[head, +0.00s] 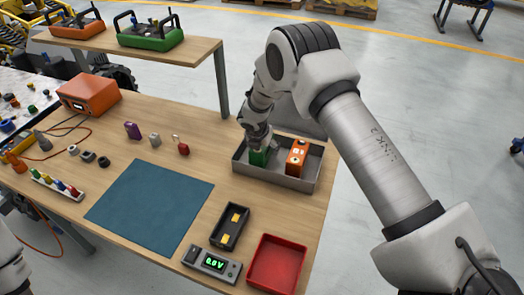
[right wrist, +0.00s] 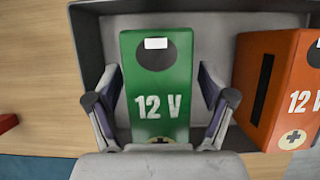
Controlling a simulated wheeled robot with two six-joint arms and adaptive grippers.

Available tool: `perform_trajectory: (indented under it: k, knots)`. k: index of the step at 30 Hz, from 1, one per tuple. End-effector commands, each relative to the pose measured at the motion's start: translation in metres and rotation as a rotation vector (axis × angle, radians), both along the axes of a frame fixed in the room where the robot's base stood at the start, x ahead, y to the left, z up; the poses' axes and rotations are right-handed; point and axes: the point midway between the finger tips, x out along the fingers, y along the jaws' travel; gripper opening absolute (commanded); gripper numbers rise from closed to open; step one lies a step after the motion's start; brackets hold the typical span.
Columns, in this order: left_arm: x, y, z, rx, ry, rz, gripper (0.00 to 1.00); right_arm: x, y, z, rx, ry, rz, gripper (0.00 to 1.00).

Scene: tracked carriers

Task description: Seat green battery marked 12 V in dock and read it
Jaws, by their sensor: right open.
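The green battery (head: 259,158) stands in a grey metal tray (head: 273,182). Its "12 V" marking faces up in the right wrist view (right wrist: 160,85). My right gripper (head: 257,142) is over it, and in the right wrist view (right wrist: 160,110) its open fingers lie on either side of the battery's near part, with small gaps showing. The dock (head: 218,240) is an empty black cradle with yellow pads. The meter (head: 212,263) at its front shows green digits that look like 0.0 V. My left gripper is not in view.
An orange 12 V battery (head: 297,157) stands right of the green one in the tray. A red bin (head: 276,267) sits beside the meter. A blue mat (head: 150,207) lies clear on the table. Small parts and an orange box (head: 90,95) are at the left.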

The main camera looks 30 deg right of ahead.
Motion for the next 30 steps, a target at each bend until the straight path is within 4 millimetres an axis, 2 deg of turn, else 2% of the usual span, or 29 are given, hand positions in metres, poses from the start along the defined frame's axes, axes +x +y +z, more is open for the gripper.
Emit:
perform_trajectory:
  k: [12,13,17,18,20,30]
  knots:
    - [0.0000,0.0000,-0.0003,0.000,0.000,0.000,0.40,0.0001,0.0000,-0.0027,0.000,0.000,0.000,0.81]
    - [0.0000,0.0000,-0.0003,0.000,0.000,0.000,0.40,0.0000,0.0001,-0.0027,0.000,0.000,0.000,0.78]
    - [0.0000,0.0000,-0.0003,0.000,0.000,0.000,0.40,0.0000,0.0001,-0.0027,0.000,0.000,0.000,0.32]
    - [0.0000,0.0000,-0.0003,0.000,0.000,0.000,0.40,0.0000,0.0000,-0.0027,0.000,0.000,0.000,0.17]
    - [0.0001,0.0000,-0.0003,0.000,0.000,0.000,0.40,0.0000,0.0000,-0.0028,0.000,0.000,0.000,0.00]
    - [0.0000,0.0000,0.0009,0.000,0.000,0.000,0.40,0.0013,0.0000,0.0038,0.001,-0.004,0.000,0.00]
